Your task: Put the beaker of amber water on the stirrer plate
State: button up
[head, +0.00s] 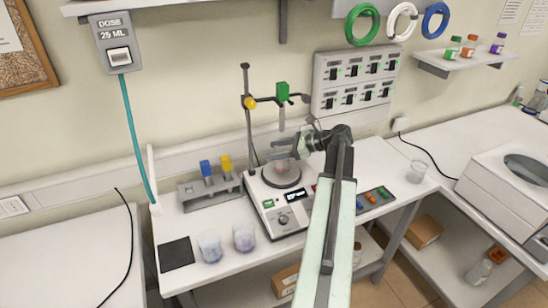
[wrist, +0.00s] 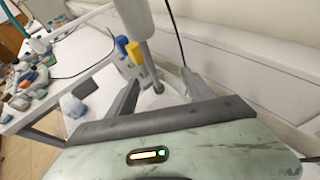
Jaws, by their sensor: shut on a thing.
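The stirrer (head: 285,222) stands on the middle bench, with a round dark plate (head: 283,182) on top and knobs in front. My gripper (head: 284,148) is over the plate and shut on a small clear beaker (head: 282,165) with a faint amber tint. The beaker is over the plate; I cannot tell if its base touches it. My fingers partly hide it.
A stand with a green-topped burette (head: 282,95) rises behind the plate, close to my gripper. A rack with blue and yellow items (head: 212,190) is left of the stirrer. Two beakers (head: 210,247) (head: 244,238) stand at the front, and another (head: 417,171) at right.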

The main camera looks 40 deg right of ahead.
jog(key=shift+w+a+f, duration=0.2)
jog(key=shift+a+f, duration=0.05)
jog(key=shift+f, duration=0.25)
jog(key=o, duration=1.6)
jog(key=shift+s, duration=0.1)
jog(key=shift+o, duration=0.2)
jog(key=shift+r+p, duration=0.25)
jog(key=shift+p, duration=0.05)
jog(key=p+v, duration=0.4)
jog(key=v, duration=0.8)
jog(key=shift+d+f, duration=0.1)
